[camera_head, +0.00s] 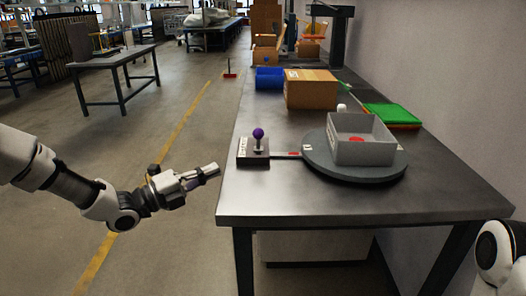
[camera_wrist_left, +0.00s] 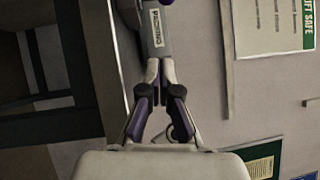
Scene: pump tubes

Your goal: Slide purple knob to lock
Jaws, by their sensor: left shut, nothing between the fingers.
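The purple knob (camera_head: 258,133) stands upright on a short metal stem on a dark base (camera_head: 253,158) with a white label, near the table's left edge. A flat bar with a red mark (camera_head: 292,155) runs from the base to a dark round disk (camera_head: 355,172). My left gripper (camera_head: 212,170) is shut and empty, left of the base and apart from the knob, just off the table edge. In the left wrist view its closed fingers (camera_wrist_left: 160,66) point up toward a grey labelled part; a purple piece shows at the top edge. My right gripper is out of view.
A grey open box (camera_head: 362,150) with something red inside sits on the disk. Behind are a cardboard box (camera_head: 311,89), a blue bin (camera_head: 269,79) and green trays (camera_head: 391,114). The table's front and left edges (camera_head: 300,216) are bare.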

